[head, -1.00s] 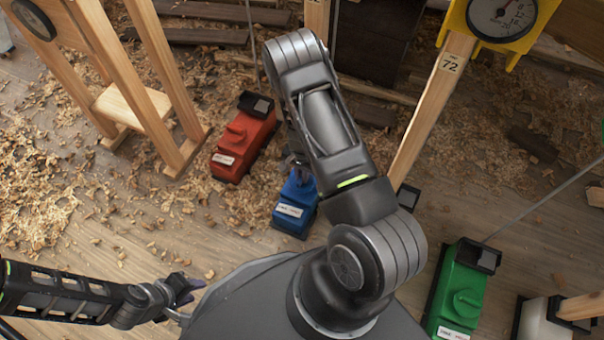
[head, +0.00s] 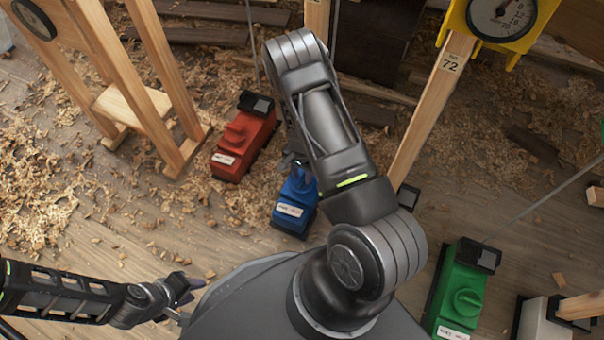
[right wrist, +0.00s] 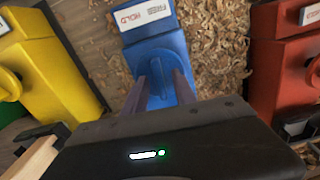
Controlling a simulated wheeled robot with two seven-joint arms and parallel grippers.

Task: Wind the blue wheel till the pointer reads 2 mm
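The blue box (head: 296,205) stands on the floor at the middle, largely behind my right arm in the head view. In the right wrist view its round blue wheel (right wrist: 166,92) shows a raised bar across it. Its white label (right wrist: 142,14) reads FREE and HOLD. My right gripper (right wrist: 165,76) is over the wheel, one finger on each side of the bar, with a gap between the fingers; contact is unclear. My left gripper (head: 184,299) is open and empty at lower left. A dial with a pointer (head: 501,14) is cut off at the top right; its reading is unclear.
A red box (head: 243,140) stands close left of the blue one. A green box (head: 461,290) is at lower right, and a yellow box (right wrist: 48,70) shows in the wrist view. Wooden posts (head: 432,105) rise nearby. Shavings cover much of the floor.

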